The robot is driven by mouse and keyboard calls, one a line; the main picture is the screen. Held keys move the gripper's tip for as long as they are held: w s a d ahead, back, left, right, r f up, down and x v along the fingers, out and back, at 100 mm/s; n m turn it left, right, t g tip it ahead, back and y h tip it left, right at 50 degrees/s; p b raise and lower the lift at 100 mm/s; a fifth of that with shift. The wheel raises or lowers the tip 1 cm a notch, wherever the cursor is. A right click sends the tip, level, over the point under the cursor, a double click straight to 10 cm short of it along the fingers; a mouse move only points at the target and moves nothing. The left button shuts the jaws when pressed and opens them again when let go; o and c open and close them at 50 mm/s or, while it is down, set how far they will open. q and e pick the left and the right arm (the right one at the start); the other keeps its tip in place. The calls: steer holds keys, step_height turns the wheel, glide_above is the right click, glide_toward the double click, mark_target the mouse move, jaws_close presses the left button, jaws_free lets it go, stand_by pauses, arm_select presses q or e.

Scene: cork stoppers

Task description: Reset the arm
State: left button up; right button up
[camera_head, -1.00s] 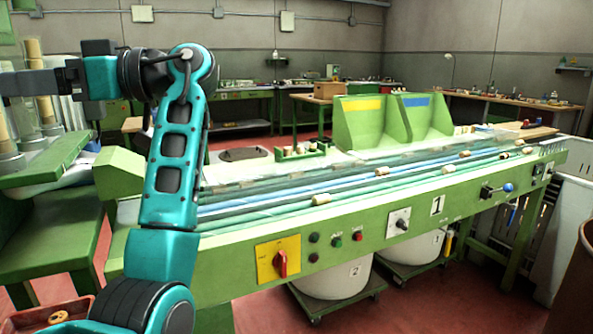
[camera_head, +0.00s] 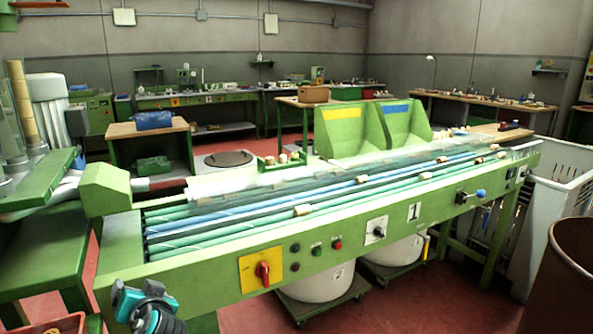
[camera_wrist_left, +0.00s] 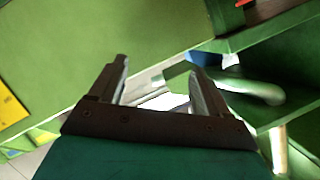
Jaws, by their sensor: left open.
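My left arm (camera_head: 147,308) shows only as a small teal and black part at the bottom left of the head view, in front of the green machine. My left gripper (camera_wrist_left: 160,88) shows in the left wrist view with its two dark fingers apart and nothing between them. Green machine panels lie beyond the fingers. My right gripper is in neither view.
The long green conveyor machine (camera_head: 330,236) crosses the middle, with several corks on its blue and green rollers. Two green bins (camera_head: 345,132) stand behind it. A white crate (camera_head: 558,205) and a brown barrel (camera_head: 566,280) stand at right. Red floor shows in front.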

arm_select(q)
steer(key=s+d+f+m+h+p, duration=0.25)
steer(key=s+d+f+h, duration=0.4)
steer(key=s+f, duration=0.4)
steer(key=s+d+f+h, duration=0.2)
steer(key=s+d, duration=0.1)
steer(key=s, duration=0.4)
steer(key=s+d+f+h+p, duration=0.1)
steer(key=s+d+h, duration=0.2)
steer(key=s, duration=0.4)
steer(key=shift+d+f+m, duration=0.35)
steer(key=shift+d+f, duration=0.05)
steer(key=shift+d, duration=0.25)
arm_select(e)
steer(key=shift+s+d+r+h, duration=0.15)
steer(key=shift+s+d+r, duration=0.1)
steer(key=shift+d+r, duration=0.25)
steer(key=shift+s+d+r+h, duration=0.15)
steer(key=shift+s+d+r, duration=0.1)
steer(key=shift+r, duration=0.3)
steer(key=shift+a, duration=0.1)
